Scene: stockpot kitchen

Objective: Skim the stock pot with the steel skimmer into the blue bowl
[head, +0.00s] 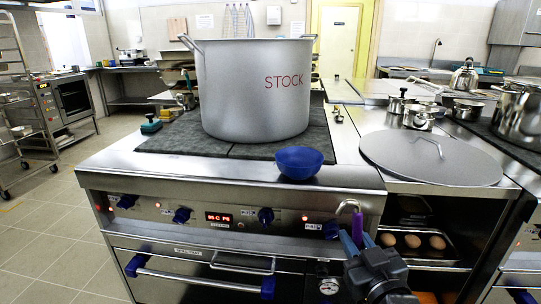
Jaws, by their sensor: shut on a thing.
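The large grey stock pot (252,105), marked STOCK in red, stands upright on the dark stove top. Its rim is above my camera, so its contents are hidden. The blue bowl (300,163) sits at the stove's front edge, in front of the pot and to its right. My gripper (357,243) is low at the right, in front of the stove's control panel. It is shut on what looks like the skimmer (357,225), a purple handle with a hooked pale end upward. The skimmer's head is not visible.
A large flat lid (430,157) lies on the counter right of the stove. Smaller steel pots (417,115) stand behind it. Below is a shelf with a tray (435,253) of round brown items. A dark green-topped object (151,124) is at the stove's left.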

